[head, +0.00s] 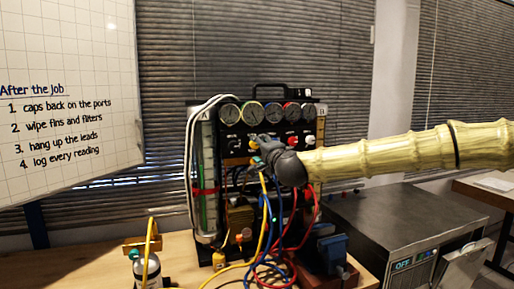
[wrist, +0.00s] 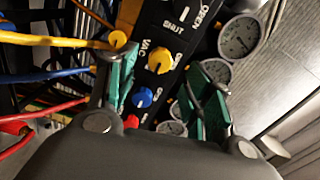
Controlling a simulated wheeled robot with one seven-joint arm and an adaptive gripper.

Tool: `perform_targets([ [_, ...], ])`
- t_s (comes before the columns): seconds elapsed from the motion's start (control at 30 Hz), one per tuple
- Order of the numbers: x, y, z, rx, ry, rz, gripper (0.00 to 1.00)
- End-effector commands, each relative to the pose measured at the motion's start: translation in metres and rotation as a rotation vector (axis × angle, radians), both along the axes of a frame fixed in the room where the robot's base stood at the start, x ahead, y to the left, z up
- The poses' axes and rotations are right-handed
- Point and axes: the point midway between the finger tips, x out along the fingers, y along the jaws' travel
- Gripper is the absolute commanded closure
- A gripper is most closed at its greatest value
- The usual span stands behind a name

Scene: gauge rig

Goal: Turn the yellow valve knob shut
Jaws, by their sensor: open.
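The yellow valve knob (wrist: 160,60) sits on the black panel in the wrist view, near white lettering reading VAC, SHUT and OPEN. Its exact pointing direction is hard to tell. My gripper (wrist: 160,76) is open, with one green-padded finger on either side of the knob in the picture. Its jaws look empty, and I cannot tell whether a pad touches the knob. In the head view my gripper (head: 260,146) is at the panel front, beside a small yellow-orange knob (head: 253,145) that it partly crowds.
A blue knob (wrist: 142,97) and a red knob (wrist: 131,121) line the panel. Yellow, blue and red hoses (wrist: 50,41) run close to the left finger. Round gauges (head: 252,113) sit along the top. A dark metal box (head: 400,225) stands at right.

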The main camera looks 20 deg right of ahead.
Motion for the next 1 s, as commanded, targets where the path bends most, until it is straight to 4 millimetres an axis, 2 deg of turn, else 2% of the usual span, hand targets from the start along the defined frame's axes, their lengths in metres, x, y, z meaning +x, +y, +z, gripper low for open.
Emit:
perform_targets([
  [0.03,-0.010,0.000,0.001,0.000,-0.001,0.001,0.49],
  [0.2,-0.037,-0.002,0.000,0.000,-0.001,0.000,0.49],
  [0.4,-0.055,-0.003,0.000,0.001,0.000,0.000,0.49],
  [1.0,-0.061,-0.002,0.000,0.001,0.000,0.000,0.49],
])
